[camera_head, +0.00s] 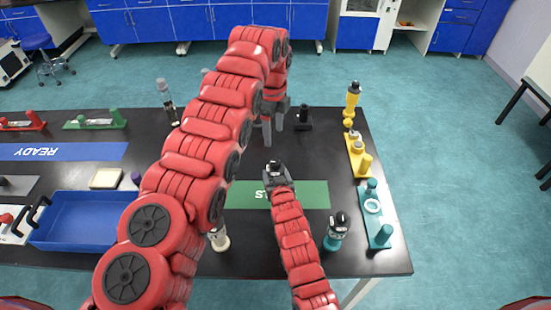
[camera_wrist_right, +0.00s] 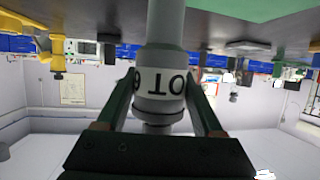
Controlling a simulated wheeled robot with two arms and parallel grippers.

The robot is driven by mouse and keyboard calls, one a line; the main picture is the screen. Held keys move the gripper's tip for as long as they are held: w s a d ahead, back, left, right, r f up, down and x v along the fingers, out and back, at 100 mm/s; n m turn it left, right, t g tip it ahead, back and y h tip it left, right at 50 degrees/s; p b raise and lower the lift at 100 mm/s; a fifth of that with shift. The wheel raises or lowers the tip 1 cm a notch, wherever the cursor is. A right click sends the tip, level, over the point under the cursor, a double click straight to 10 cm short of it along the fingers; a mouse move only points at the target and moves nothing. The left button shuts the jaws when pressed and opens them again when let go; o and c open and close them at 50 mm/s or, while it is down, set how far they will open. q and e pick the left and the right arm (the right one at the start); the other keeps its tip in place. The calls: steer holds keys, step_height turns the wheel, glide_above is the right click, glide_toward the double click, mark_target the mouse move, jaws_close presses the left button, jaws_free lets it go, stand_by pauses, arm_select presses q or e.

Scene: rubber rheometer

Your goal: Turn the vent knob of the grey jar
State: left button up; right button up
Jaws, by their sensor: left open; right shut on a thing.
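A grey-white cylinder, seemingly the grey jar (camera_wrist_right: 165,50), fills the middle of the right wrist view, which looks upside down. It carries dark lettering and a ringed band. My right gripper (camera_wrist_right: 165,100) is shut on it, one finger on each side. In the head view my right gripper (camera_head: 275,170) is over the green mat; the jar is hard to make out there. The vent knob is not clearly visible. My left gripper (camera_head: 273,130) is open, fingers pointing down, above and beyond the right gripper in the picture, apart from it.
A yellow bottle (camera_head: 352,100) and yellow rack (camera_head: 354,148) stand at the right. A teal rack (camera_head: 383,230) and teal-based jar (camera_head: 335,232) are at the near right. A pale jar (camera_head: 219,239) is at the near edge. A blue tray (camera_head: 80,220) lies left. A dark object (camera_head: 304,119) stands beyond.

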mark_target(275, 162)
arm_select(q)
steer(key=f+m, duration=0.1)
steer(key=f, duration=0.3)
steer(key=f+m, duration=0.1)
steer(key=f, duration=0.2)
steer(key=f+m, duration=0.1)
steer(key=f, duration=0.3)
steer(key=shift+s+d+f, duration=0.15)
steer(key=shift+d+f, duration=0.1)
steer(key=shift+f, duration=0.05)
jaws_close()
